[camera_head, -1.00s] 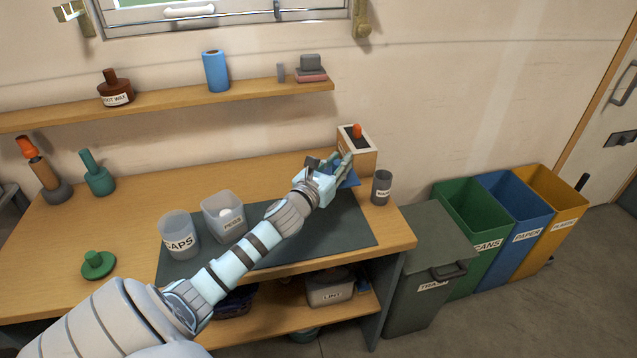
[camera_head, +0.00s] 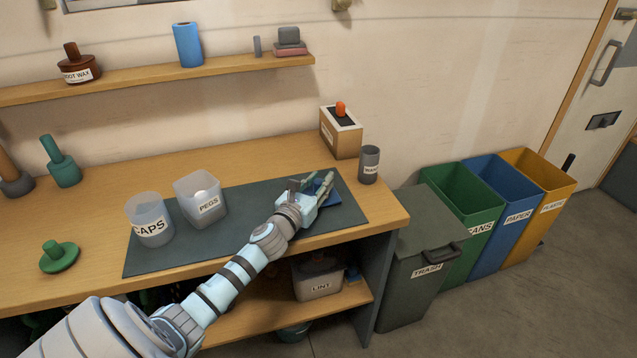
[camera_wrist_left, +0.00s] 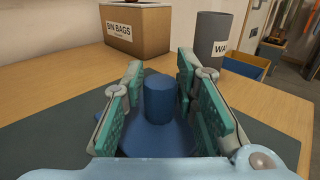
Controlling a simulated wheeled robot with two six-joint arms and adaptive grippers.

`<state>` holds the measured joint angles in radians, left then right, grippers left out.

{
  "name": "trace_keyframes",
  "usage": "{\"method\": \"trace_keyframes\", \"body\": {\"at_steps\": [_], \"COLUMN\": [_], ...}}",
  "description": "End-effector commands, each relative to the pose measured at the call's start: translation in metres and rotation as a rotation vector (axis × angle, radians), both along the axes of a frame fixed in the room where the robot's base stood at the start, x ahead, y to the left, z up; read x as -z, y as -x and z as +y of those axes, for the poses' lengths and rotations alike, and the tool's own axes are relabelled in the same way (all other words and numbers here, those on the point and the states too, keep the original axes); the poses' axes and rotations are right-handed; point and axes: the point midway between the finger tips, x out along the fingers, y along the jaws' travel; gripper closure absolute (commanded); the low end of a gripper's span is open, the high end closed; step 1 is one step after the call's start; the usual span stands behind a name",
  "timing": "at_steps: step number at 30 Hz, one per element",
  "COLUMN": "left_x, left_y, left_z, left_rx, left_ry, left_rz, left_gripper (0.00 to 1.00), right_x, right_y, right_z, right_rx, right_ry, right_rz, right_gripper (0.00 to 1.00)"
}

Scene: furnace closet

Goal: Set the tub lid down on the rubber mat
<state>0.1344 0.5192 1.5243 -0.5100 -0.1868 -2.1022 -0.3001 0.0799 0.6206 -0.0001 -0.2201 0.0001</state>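The tub lid is a blue disc with an upright round knob. In the left wrist view the tub lid (camera_wrist_left: 160,100) sits between my left gripper's green-padded fingers, with the knob close between the fingertips. In the head view the tub lid (camera_head: 327,197) shows partly behind the fingers, over the right part of the dark rubber mat (camera_head: 250,225). It looks level and low; I cannot tell whether it touches the mat. My right gripper is not in view.
A bin-bags box (camera_head: 341,132) and a grey canister (camera_head: 369,164) stand beyond the mat. A green lid (camera_head: 58,257) lies left. The mat's middle is free.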

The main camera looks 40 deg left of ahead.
Motion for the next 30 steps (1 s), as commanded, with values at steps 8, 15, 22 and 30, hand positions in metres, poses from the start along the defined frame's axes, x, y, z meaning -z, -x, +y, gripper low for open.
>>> {"method": "trace_keyframes", "body": {"at_steps": [8,15,22,30], "left_x": [-0.001,-0.003,-0.001,-0.004], "left_y": [0.000,0.011,0.065,0.113], "left_z": [0.000,-0.001,-0.012,-0.021], "left_rx": [0.000,0.001,0.004,0.001], "left_ry": [-0.001,-0.005,-0.006,-0.003], "left_rz": [0.000,0.002,0.004,0.002], "left_gripper": [0.58,0.58,0.58,0.58], "right_x": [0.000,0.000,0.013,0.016], "right_y": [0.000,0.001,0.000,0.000], "right_z": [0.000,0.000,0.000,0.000], "right_rx": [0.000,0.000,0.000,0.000], "right_ry": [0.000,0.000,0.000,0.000], "right_rz": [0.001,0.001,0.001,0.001], "right_gripper": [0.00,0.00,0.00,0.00]}}
